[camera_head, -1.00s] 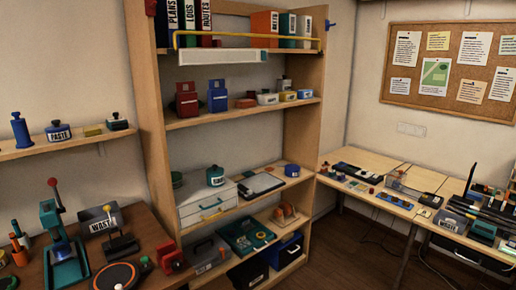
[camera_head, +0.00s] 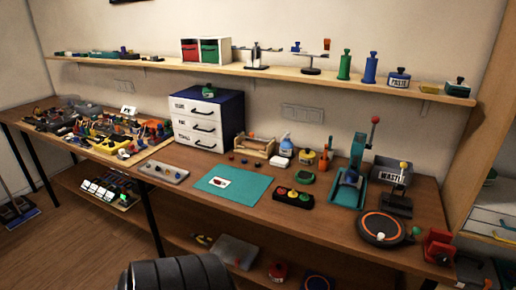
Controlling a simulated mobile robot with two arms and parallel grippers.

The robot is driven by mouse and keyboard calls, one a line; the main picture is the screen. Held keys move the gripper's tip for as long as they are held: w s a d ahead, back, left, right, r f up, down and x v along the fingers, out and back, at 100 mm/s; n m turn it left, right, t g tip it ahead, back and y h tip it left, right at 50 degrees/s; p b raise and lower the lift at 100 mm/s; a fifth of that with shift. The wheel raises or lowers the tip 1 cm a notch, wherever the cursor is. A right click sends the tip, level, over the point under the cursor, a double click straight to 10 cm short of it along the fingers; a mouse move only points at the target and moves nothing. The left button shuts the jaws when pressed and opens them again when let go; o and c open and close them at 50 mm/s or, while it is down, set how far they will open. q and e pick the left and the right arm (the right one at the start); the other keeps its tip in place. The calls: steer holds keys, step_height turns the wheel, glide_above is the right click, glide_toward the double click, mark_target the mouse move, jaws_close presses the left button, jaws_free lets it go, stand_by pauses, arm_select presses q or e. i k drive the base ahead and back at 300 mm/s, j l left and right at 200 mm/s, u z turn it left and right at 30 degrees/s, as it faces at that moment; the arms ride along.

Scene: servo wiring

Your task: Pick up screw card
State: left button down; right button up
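A small white card with a dark red print (camera_head: 219,183) lies flat on the teal mat (camera_head: 246,190) in the middle of the long wooden workbench. It looks like the screw card, but its print is too small to read. Another small white card (camera_head: 128,113) stands among the parts farther left. Neither of my grippers is in view.
A white drawer unit (camera_head: 198,122) with a blue top stands behind the mat. A button box (camera_head: 292,197) is to the right, a shallow tray (camera_head: 164,171) to the left. A round black turntable (camera_head: 382,227) and a green press (camera_head: 351,180) stand farther right.

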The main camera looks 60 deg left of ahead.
mark_target(219, 182)
steer(key=u, duration=2.4)
steer(key=i+l+z, duration=0.1)
steer(key=i+l, duration=0.2)
steer(key=i, duration=0.2)
steer(key=i+l+z, duration=0.1)
steer(key=i+l, duration=0.2)
steer(key=i, duration=0.2)
